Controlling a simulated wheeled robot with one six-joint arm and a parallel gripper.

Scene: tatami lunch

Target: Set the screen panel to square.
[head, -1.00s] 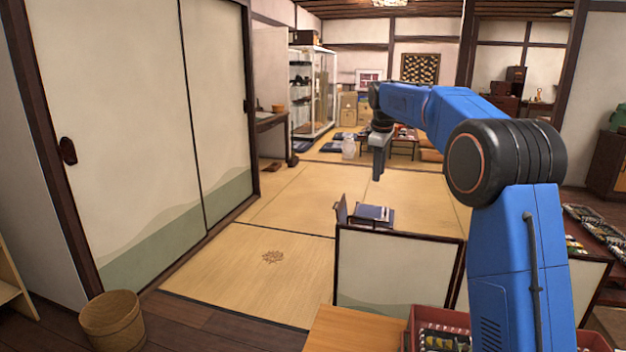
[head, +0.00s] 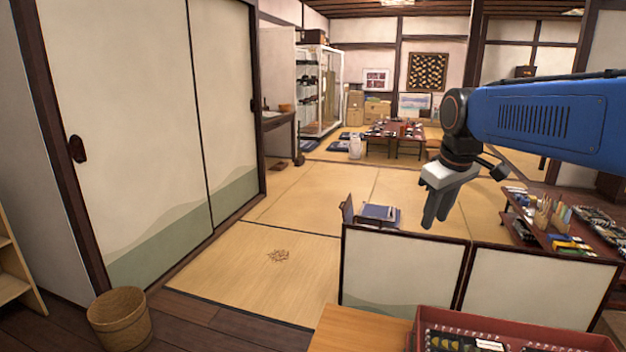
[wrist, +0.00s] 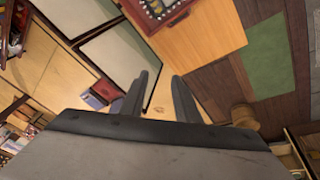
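A low folding screen with pale panels in dark frames stands beyond the counter. Its left panel (head: 400,272) and right panel (head: 535,288) meet at an upright dark seam, and their lower parts are partly hidden by the counter and a red box. I cannot tell the exact angle between them. The screen also shows at the upper left of the wrist view, with one panel (wrist: 117,58) nearest the fingers. My gripper (head: 436,220) points down, empty, above and behind the screen's seam side in the picture. Its fingers (wrist: 160,76) are apart, touching nothing.
A wooden counter (head: 355,332) and a red box of small goods (head: 575,343) stand in front of the screen. A small seat with dark blue books (head: 378,212) is just behind it. A low table (head: 570,235) with goods is at right.

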